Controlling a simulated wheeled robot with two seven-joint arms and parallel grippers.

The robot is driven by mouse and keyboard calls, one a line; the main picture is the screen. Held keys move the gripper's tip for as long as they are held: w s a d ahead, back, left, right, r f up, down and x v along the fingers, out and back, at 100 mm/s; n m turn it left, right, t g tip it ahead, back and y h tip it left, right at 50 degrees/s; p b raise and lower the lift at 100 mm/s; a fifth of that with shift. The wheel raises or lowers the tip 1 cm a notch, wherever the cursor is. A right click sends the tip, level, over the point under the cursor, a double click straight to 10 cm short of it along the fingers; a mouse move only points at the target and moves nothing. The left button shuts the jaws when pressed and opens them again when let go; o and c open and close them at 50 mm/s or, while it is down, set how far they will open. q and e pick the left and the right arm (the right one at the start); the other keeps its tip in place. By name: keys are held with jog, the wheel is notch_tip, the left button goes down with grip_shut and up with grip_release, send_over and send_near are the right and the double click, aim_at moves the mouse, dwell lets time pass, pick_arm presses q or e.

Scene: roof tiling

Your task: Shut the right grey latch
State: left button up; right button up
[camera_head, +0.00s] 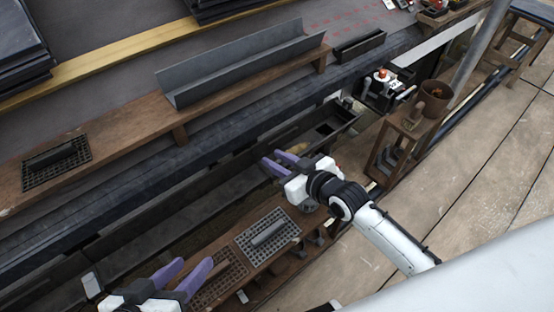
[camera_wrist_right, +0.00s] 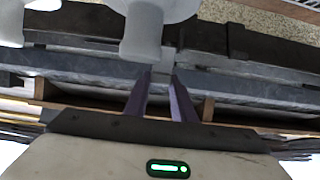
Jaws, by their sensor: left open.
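A small light grey piece (camera_head: 347,102), which looks like the right latch, stands by the right end of the dark gutter trough (camera_head: 225,185). It is too small to tell whether it is open or shut. A similar grey piece (camera_head: 92,285) is at the lower left. My right gripper (camera_head: 271,163) is over the trough, left of and below the right grey piece, apart from it. Its purple fingers have a gap with nothing seen between them; they also show in the right wrist view (camera_wrist_right: 160,76). My left gripper (camera_head: 190,268) is open and empty at the lower left.
A grey metal channel (camera_head: 240,62) lies on the long wooden plank (camera_head: 120,120). Grids with grey bars lie on the plank's left end and on the lower bench (camera_head: 237,258). A wooden stand (camera_head: 398,135) with a brown pot (camera_head: 434,100) is at right.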

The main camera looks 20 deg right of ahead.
jog(key=shift+c, duration=1.4)
pick_arm(q)
jog(key=shift+f, duration=0.1)
pick_arm(e)
jog(key=o, duration=1.1)
jog(key=shift+c, duration=0.2)
jog(key=shift+s+r, duration=0.15)
jog(key=p+v, duration=0.4)
jog(key=v, duration=0.5)
jog(key=shift+s+d+r, duration=0.1)
jog(key=shift+s+d, duration=0.05)
pick_arm(q)
jog(key=a, duration=0.1)
jog(key=s+a+f+y, duration=0.1)
jog(key=shift+a+f, duration=0.25)
jog(key=shift+a, duration=0.05)
pick_arm(e)
jog(key=shift+s+d, duration=0.1)
jog(key=shift+s, duration=0.15)
